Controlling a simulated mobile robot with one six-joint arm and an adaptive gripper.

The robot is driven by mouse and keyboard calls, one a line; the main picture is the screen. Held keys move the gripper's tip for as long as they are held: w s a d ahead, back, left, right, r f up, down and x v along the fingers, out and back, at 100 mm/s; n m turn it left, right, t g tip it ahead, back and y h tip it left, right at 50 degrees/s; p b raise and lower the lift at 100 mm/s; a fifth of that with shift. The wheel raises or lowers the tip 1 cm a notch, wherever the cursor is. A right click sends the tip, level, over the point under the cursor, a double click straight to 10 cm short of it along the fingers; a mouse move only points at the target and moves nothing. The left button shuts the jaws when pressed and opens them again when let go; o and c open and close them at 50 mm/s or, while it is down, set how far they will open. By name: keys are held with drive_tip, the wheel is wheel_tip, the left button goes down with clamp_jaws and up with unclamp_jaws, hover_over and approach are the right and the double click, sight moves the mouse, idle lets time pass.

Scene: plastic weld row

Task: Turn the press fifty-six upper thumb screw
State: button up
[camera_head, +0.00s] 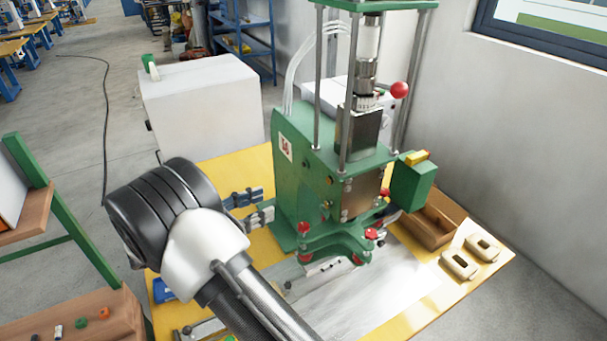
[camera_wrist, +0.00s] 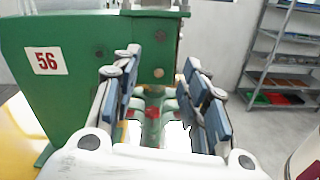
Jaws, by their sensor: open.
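The green press (camera_head: 300,190) with the label 56 stands on the yellow table. Two round screw heads sit one above the other on its side near the front. The upper screw (camera_wrist: 159,35) and the lower screw (camera_wrist: 158,72) show in the wrist view; in the head view the likely upper one (camera_head: 348,187) is small. I cannot tell surely which is the named thumb screw. My gripper (camera_head: 251,207) is open and empty, left of the press and pointing at it. In the wrist view its fingers (camera_wrist: 160,62) frame the lower screw, apart from it.
Red knobs (camera_head: 304,228) stand on the press's green base. A red ball handle (camera_head: 399,90) is at its upper right. A wooden tray (camera_head: 432,222) and two cream parts (camera_head: 460,264) lie at right. A white cabinet (camera_head: 203,105) stands behind.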

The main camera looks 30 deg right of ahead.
sight(328, 181)
drive_tip(key=d, duration=1.1)
drive_tip(key=s+d+b, duration=0.1)
drive_tip(key=d, duration=0.5)
drive_tip(key=shift+d, duration=0.15)
drive_tip(key=shift+c, duration=0.2)
clamp_jaws()
